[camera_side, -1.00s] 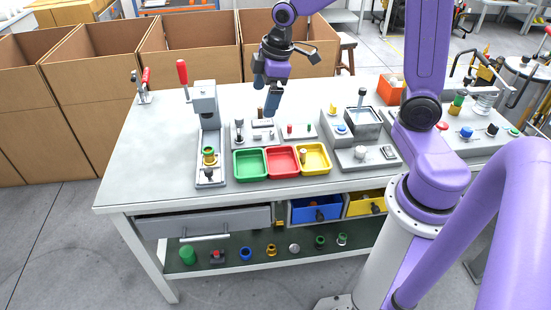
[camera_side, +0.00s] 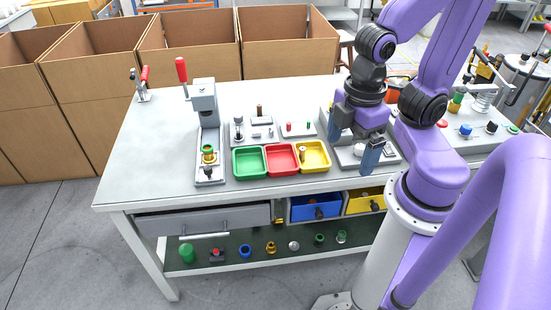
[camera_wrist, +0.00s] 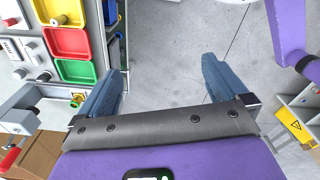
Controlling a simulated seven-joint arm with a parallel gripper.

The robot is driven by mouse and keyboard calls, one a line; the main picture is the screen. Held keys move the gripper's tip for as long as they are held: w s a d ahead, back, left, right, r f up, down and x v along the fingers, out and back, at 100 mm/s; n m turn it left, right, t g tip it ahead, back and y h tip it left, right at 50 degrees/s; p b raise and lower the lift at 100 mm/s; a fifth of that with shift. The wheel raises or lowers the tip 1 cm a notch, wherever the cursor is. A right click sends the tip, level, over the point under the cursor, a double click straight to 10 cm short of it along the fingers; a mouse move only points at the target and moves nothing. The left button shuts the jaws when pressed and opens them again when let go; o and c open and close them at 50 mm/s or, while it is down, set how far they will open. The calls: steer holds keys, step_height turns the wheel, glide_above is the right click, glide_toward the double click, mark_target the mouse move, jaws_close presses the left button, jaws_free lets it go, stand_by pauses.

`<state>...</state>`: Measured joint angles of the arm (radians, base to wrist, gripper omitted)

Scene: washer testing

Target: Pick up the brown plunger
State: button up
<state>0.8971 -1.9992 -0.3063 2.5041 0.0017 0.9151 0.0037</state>
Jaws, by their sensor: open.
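A small dark brown upright peg (camera_side: 259,110), likely the brown plunger, stands on a grey fixture plate behind the red tray in the side view. It is too small to make out its detail. A lighter tan piece (camera_side: 302,154) stands in the yellow tray. My gripper (camera_side: 354,140) is open and empty, over the right part of the bench near its front edge, to the right of both. In the wrist view its blue fingers (camera_wrist: 160,82) are wide apart with bare floor between them. I cannot clearly pick out the brown peg in the wrist view.
Green (camera_side: 250,173), red (camera_side: 270,168) and yellow (camera_side: 325,165) trays line the bench front. A press stand (camera_side: 206,115) is left of them. A block with a tray and buttons lies under my gripper.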

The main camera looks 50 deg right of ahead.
steer(key=shift+c, duration=0.3)
steer(key=c, duration=0.9)
steer(key=shift+o, duration=0.2)
